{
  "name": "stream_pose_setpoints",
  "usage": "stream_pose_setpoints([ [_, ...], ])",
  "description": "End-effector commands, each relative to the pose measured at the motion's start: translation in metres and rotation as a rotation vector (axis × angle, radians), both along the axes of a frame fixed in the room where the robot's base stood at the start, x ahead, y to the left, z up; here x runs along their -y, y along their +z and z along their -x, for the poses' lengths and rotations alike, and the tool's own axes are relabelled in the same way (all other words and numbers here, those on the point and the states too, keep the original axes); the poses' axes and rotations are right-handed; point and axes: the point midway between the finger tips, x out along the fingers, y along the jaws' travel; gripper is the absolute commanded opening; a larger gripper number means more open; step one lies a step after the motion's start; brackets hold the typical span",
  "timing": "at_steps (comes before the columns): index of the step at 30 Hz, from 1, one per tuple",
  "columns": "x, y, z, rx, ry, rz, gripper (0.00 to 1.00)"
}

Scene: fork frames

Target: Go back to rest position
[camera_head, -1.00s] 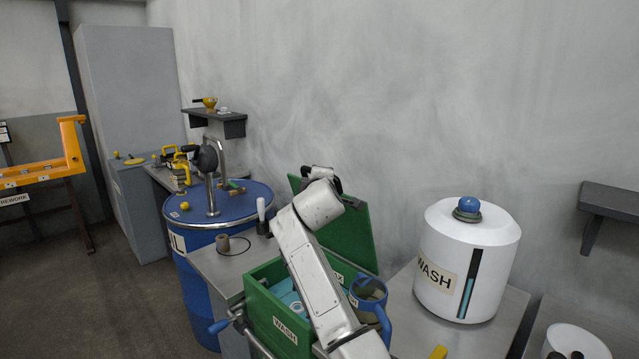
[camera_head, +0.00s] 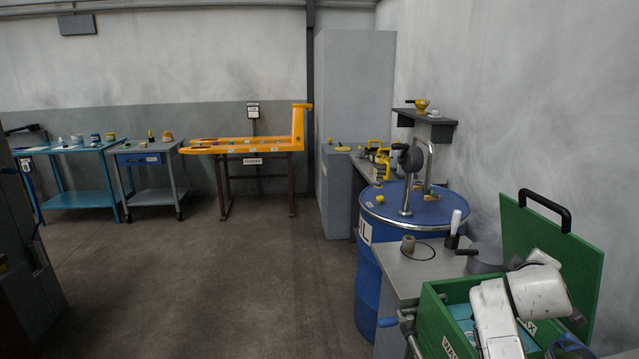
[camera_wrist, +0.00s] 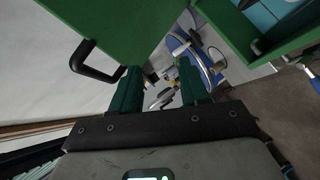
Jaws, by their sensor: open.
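My gripper (camera_wrist: 160,82) shows in the wrist view with its two dark green fingers apart and nothing between them. In the head view my white arm rises at the lower right, over the green box and in front of its raised lid; the fingers cannot be made out there. The green box (camera_head: 435,322) stands open with blue contents. Its lid (camera_head: 575,245) with a black handle is up, and in the wrist view the lid (camera_wrist: 120,25) and handle lie close at the upper left of my fingers.
A blue drum (camera_head: 368,280) with a metal post stands left of the grey bench (camera_head: 395,275). A white-topped bottle (camera_head: 455,222) is on the bench. The floor (camera_head: 230,280) at left is clear.

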Motion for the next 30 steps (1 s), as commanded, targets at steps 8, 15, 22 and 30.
stream_pose_setpoints([
  [8,-0.075,-0.150,0.106,-0.118,-0.077,-0.405,0.45],
  [15,-0.140,-0.236,0.227,-0.269,-0.194,-0.702,0.45],
  [22,-0.190,-0.274,0.353,-0.441,-0.335,-0.913,0.45],
  [30,-0.216,-0.278,0.437,-0.568,-0.445,-1.015,0.45],
])
